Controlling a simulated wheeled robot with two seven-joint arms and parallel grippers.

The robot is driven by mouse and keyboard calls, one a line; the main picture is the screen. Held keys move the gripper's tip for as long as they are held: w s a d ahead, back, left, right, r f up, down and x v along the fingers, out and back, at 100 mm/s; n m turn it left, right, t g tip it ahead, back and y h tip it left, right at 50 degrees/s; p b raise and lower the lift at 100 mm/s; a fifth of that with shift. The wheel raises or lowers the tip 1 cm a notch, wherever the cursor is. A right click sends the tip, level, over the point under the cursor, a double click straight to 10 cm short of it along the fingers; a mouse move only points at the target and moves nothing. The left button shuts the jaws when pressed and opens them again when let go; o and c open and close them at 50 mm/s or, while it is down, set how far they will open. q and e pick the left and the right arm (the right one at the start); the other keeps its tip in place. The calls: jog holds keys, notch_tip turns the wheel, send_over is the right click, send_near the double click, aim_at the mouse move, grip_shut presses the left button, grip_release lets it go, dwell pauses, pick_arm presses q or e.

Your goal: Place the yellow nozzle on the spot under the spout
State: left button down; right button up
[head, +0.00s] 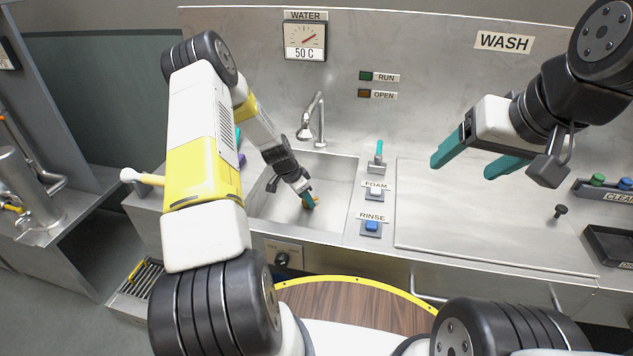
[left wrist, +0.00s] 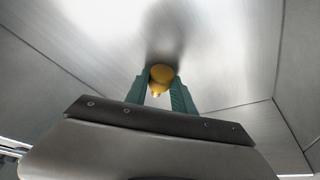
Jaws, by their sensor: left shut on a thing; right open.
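The yellow nozzle (left wrist: 160,76) is between the teal fingers of my left gripper (left wrist: 160,92) in the left wrist view. In the head view my left gripper (head: 308,201) is down inside the sink basin, shut on the nozzle (head: 313,204), which is mostly hidden by the fingers. I cannot tell whether the nozzle touches the basin floor. The spout (head: 305,133) curves over the back of the sink (head: 338,190), above and behind the gripper. No mark for the spot is visible on the basin floor. My right gripper (head: 479,165) is open and empty above the right counter.
Sink walls surround my left gripper. A teal-handled lever (head: 377,158), the FOAM button (head: 375,191) and the RINSE button (head: 371,226) stand right of the basin. The steel panel (head: 470,225) further right is clear. A dark knob (head: 560,211) stands near its right end.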

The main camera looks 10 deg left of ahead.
pick_arm(q)
jog(key=shift+f, duration=0.15)
jog(key=c, duration=1.1)
grip_release()
jog(key=v, duration=1.2)
jog(key=s+d+r+n+y, duration=0.1)
jog(key=s+d+r, duration=0.1)
jog(key=s+r, duration=0.35)
jog(key=s+d+r+n+t, duration=0.1)
jog(key=s+r, duration=0.1)
jog(key=r, duration=0.7)
jog(key=s+d+r+n+y, duration=0.1)
jog(key=s+d+r, duration=0.15)
jog(key=r, duration=0.55)
jog(key=s+d+r+n, duration=0.1)
jog(key=s+r+n, duration=0.1)
jog(key=s, duration=0.4)
jog(key=s+r+n+t, duration=0.1)
jog(key=s+r+n, duration=0.1)
jog(key=s, duration=0.5)
jog(key=s+d+r+n+t+h, duration=0.1)
jog(key=s+r, duration=0.3)
jog(key=s, duration=0.3)
jog(key=shift+d+r+n, duration=0.4)
